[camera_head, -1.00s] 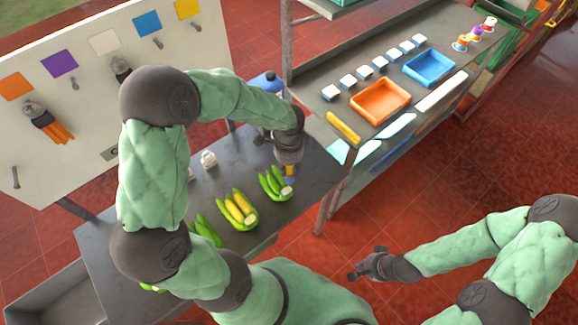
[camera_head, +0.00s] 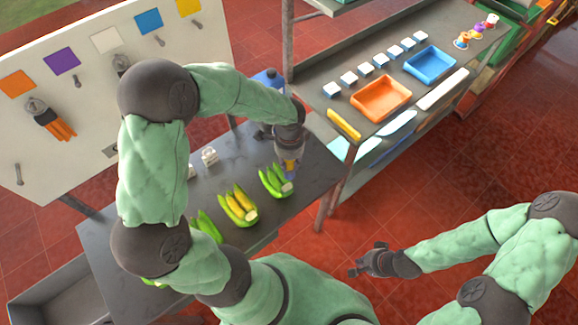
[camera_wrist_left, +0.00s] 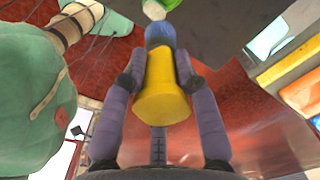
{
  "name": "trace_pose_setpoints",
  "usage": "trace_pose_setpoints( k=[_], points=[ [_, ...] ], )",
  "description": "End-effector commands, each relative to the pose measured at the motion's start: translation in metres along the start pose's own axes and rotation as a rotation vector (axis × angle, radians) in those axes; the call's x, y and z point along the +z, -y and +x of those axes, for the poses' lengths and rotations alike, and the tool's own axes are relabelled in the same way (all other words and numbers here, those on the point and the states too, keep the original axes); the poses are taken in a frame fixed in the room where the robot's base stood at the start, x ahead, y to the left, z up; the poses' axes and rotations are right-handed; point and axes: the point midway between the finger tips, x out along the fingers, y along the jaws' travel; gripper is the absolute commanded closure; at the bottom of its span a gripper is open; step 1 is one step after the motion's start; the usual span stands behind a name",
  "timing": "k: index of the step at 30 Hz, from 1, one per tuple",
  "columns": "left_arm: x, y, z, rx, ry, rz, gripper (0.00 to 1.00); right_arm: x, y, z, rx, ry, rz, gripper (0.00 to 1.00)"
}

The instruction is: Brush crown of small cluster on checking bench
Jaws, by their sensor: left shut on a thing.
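My left gripper (camera_head: 288,162) is shut on a brush with a yellow body (camera_wrist_left: 162,90) and a blue tip (camera_wrist_left: 160,36). The brush hangs over the small green cluster (camera_head: 272,181), near its pale crown (camera_head: 287,188). I cannot tell whether tip and crown touch. The cluster lies on the grey checking bench (camera_head: 310,165). My right gripper (camera_head: 368,262) is empty, its fingers apart, in front of the bench over the floor.
A yellow-green cluster (camera_head: 238,205) and another green cluster (camera_head: 208,228), partly behind my arm, lie on the bench to the left. A blue bottle (camera_head: 268,80) stands at the back. A shelf with an orange tray (camera_head: 381,98) and a blue tray (camera_head: 430,64) is on the right.

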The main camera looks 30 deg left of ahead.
Motion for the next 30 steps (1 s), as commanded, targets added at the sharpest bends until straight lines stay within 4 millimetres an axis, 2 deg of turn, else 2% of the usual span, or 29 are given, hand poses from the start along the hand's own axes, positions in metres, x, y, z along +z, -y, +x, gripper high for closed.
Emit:
trace_pose_setpoints(
  k=[21, 30],
  points=[
    [0.007, -0.005, 0.06, 0.001, 0.0, 0.0, 1.0, -0.002, -0.016, 0.045, 0.0, 0.0, 0.0, 1.0],
    [0.009, -0.006, 0.074, 0.001, 0.0, 0.0, 1.0, -0.002, -0.02, 0.056, 0.0, 0.0, 0.0, 1.0]
  ],
)
